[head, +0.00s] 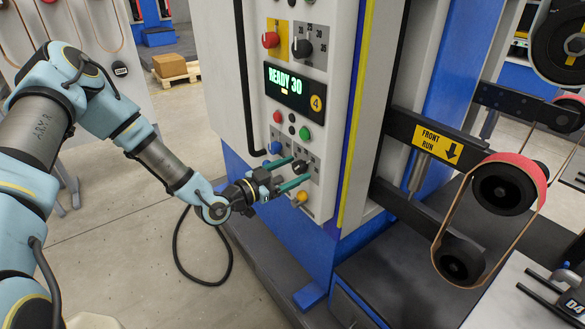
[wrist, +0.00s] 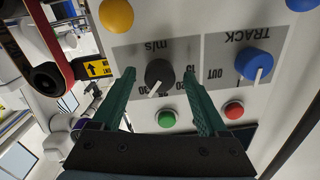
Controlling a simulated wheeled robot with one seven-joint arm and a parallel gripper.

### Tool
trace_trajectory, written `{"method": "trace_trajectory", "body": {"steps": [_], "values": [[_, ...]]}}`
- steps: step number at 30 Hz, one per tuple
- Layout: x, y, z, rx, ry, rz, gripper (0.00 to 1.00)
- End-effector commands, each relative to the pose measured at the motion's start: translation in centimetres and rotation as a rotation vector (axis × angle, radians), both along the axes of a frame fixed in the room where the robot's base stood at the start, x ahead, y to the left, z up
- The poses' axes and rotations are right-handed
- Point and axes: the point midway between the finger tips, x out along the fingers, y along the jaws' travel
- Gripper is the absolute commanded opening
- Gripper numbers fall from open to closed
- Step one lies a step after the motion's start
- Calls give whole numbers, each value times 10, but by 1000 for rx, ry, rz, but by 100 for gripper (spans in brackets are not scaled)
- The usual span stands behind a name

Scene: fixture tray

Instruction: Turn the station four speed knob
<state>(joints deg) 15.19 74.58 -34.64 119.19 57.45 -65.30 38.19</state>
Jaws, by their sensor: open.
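The station panel (head: 329,105) has a display reading READY 30 and a round yellow 4. The black speed knob (head: 300,166) sits low on it, partly screened by my gripper. In the wrist view the black knob (wrist: 159,75) is on a grey plate marked m/s, its white pointer toward the lower left of the picture. My gripper (head: 299,169) is open, its two teal fingers reaching to the panel. In the wrist view the fingers of my gripper (wrist: 158,73) stand on either side of the knob, with gaps; I cannot tell whether they touch the panel.
A blue TRACK knob (wrist: 254,64), a green button (wrist: 167,118), a red button (wrist: 234,110) and a yellow button (wrist: 117,15) surround the knob. Another black dial (head: 302,48) and a red knob (head: 270,40) are above the display. A belt arm (head: 399,126) juts out right.

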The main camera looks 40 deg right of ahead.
Motion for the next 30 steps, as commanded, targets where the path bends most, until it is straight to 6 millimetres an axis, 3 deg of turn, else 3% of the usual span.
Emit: {"method": "trace_trajectory", "body": {"steps": [7, 27, 30], "values": [[0, 0, 0, 0, 0, 0, 74], [0, 0, 0, 0, 1, -1, 0], [0, 0, 0, 0, 1, -1, 0]]}}
